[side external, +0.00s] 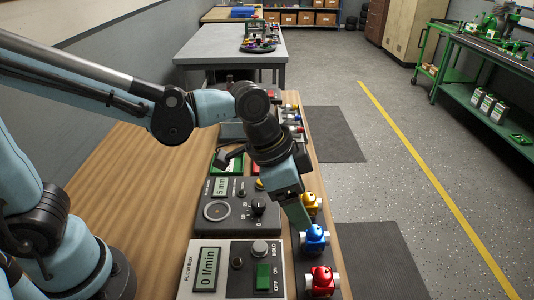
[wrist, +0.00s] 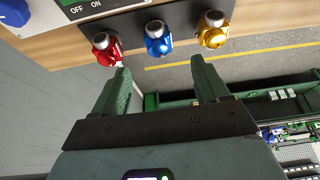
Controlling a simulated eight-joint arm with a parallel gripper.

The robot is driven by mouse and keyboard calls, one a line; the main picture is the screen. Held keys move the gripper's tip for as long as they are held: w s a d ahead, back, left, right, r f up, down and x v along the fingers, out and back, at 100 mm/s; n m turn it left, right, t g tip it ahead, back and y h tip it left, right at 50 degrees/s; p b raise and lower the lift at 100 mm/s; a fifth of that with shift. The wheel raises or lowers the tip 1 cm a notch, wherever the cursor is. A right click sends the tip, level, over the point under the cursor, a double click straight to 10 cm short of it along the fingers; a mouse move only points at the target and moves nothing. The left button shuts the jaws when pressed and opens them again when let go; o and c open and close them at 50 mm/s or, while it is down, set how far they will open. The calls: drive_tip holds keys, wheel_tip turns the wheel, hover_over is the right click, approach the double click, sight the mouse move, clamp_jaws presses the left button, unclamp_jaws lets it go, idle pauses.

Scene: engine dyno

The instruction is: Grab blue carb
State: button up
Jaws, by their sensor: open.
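The blue carb (side external: 314,239) stands on the wooden bench near its right edge, between a red carb (side external: 322,281) and a yellow carb (side external: 311,204). In the wrist view the blue carb (wrist: 157,41) shows ahead of the gap between my fingers, with the red carb (wrist: 106,52) to its left and the yellow carb (wrist: 212,34) to its right. My gripper (wrist: 162,70) is open, with nothing between its fingers. In the side view my gripper (side external: 299,214) points down close by the blue and yellow carbs; the exact gap is hard to tell.
A flow box (side external: 232,270) with a display and a green switch sits left of the carbs. A grey control box (side external: 224,206) with a knob stands behind it. More small coloured parts line the bench edge farther back. Open floor lies right of the bench.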

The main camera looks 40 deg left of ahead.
sight(315, 234)
drive_tip(key=shift+x, duration=5.55)
drive_tip(key=shift+s, duration=0.15)
drive_tip(key=shift+c, duration=0.4)
drive_tip(key=c, duration=1.1)
